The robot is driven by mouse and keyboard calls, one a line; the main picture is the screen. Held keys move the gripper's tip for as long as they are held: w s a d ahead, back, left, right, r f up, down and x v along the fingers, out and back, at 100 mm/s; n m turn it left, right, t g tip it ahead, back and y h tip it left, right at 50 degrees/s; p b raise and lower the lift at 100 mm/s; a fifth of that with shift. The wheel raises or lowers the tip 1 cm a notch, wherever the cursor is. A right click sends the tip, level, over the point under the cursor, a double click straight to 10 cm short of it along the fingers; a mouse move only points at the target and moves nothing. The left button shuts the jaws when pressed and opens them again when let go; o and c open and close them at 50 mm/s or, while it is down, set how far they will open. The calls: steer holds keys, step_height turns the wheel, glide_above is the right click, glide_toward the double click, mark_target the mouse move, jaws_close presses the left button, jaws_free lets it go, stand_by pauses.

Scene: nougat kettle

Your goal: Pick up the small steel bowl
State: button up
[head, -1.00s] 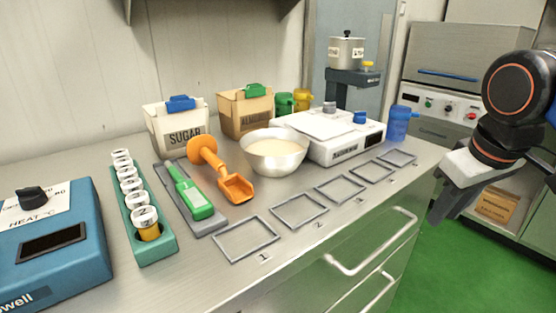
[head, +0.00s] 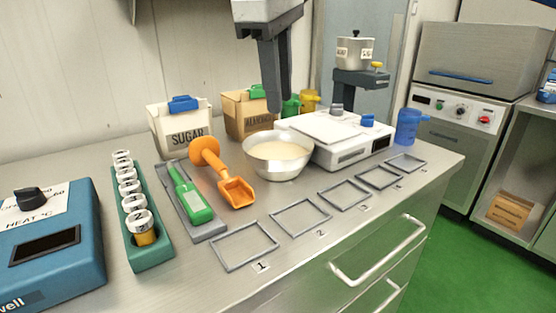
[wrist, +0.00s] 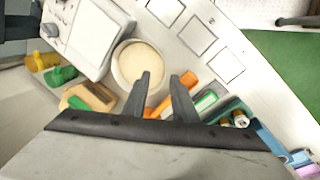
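The small steel bowl (head: 278,160) stands on the steel counter, with a pale cream filling inside. It sits left of the white scale and right of the orange scoop. The bowl also shows in the wrist view (wrist: 117,68), just beyond the fingertips. My gripper (head: 279,108) hangs above and behind the bowl in the head view, pointing down. In the wrist view the two fingers (wrist: 163,80) are apart with nothing held between them. The bowl is not touched by them, as far as I can see.
A white scale (head: 348,150) stands close to the bowl's right. An orange scoop (head: 236,191), a green-handled tool (head: 190,199) and a green vial rack (head: 151,255) lie left. The sugar bin (head: 182,131) and almond box (head: 243,118) stand behind. Empty marked frames (head: 300,216) line the front.

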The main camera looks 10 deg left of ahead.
steer(key=s+a+r+n, duration=0.1)
steer(key=s+a, duration=0.1)
steer(key=a, duration=0.2)
glide_toward(266, 159)
steer(key=s+x, duration=0.1)
steer(key=x, duration=0.4)
steer(key=shift+w+x, duration=0.2)
steer(key=shift+x, duration=0.75)
steer(key=shift+w+x, duration=0.2)
steer(key=shift+x, duration=0.75)
steer(key=shift+w+x, duration=0.2)
steer(key=shift+x, duration=0.7)
steer(key=shift+r, duration=0.15)
jaws_close()
